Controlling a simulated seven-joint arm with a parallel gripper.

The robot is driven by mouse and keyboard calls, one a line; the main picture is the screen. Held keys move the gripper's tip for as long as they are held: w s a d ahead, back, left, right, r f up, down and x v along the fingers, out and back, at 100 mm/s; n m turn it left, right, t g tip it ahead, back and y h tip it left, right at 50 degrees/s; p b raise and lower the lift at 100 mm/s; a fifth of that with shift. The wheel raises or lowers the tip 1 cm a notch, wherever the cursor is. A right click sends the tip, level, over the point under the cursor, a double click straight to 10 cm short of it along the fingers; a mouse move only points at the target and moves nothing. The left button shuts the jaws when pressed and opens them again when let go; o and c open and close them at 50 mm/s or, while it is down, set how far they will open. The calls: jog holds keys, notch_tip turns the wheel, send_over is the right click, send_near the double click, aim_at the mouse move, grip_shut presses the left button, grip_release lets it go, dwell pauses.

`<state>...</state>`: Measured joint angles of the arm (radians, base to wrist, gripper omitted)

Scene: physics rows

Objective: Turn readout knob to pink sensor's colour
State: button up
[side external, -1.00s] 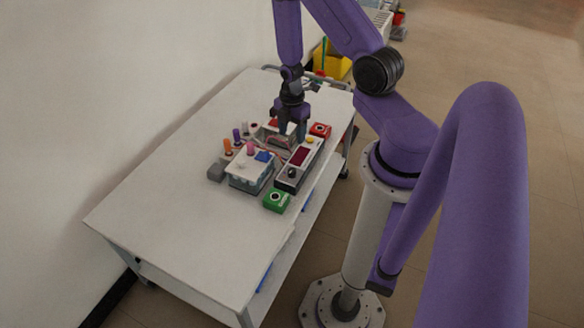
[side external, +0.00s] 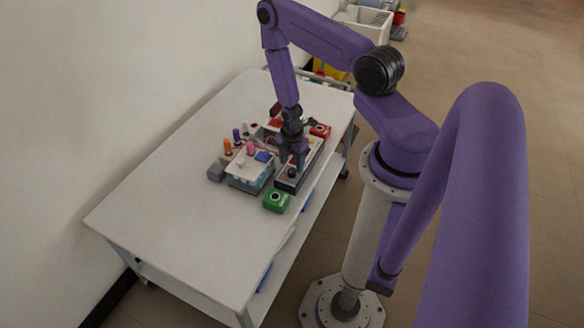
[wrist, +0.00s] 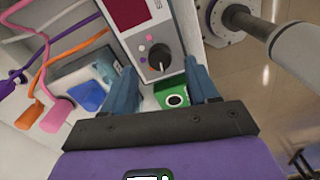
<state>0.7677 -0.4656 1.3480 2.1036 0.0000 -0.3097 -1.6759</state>
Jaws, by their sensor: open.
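The readout box (wrist: 145,30) has a red display and a black knob (wrist: 159,57) with a white pointer mark, which appears to point down the picture in the wrist view. Several small coloured dots, a pink one among them, sit beside the knob. My gripper (wrist: 161,70) is open, its fingers on either side of the knob and apart from it in the picture. In the side view my gripper (side external: 292,160) is low over the box (side external: 312,160), hiding part of it. The pink sensor (side external: 251,147) stands left of the box; it also shows in the wrist view (wrist: 56,115).
An orange sensor (side external: 227,146) and a purple one (side external: 237,134) stand left of the pink one. Coloured cables cross the wrist view's upper left. A green block (side external: 277,200) sits before the box, a red one (side external: 320,130) behind. The table's (side external: 160,225) near left is clear.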

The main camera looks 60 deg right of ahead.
aim_at(292, 171)
jog(key=shift+f, duration=1.6)
jog(key=c, duration=1)
jog(key=shift+c, duration=0.2)
